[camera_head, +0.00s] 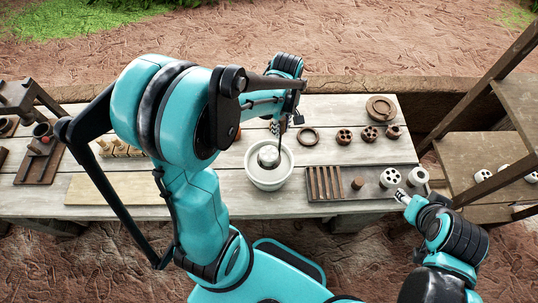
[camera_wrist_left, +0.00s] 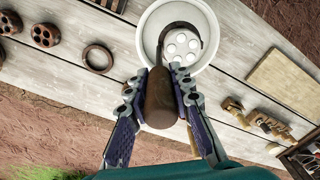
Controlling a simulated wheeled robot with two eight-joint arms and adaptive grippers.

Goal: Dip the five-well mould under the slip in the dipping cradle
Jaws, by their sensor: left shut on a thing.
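My left gripper (camera_head: 280,126) is shut on the dark brown handle of the dipping cradle (camera_wrist_left: 160,98), above the white slip bowl (camera_head: 252,178). The cradle's curved hook reaches round a pale five-well mould (camera_wrist_left: 181,46), which lies inside the bowl's outline (camera_wrist_left: 146,36) in the left wrist view. The mould's wells show; I cannot tell whether its underside touches the slip. In the head view it is a pale disc (camera_head: 268,155) in the bowl. My right gripper (camera_head: 403,196) is low at the right near the table's front edge; its fingers are too small to judge.
A dark tray (camera_head: 340,183) with slats and another white multi-hole mould (camera_head: 390,177) lies right of the bowl. A dark ring (camera_head: 308,137) and brown moulds (camera_head: 344,136) lie behind it. A pale board (camera_head: 115,190) lies left. A shelf (camera_head: 480,150) stands right.

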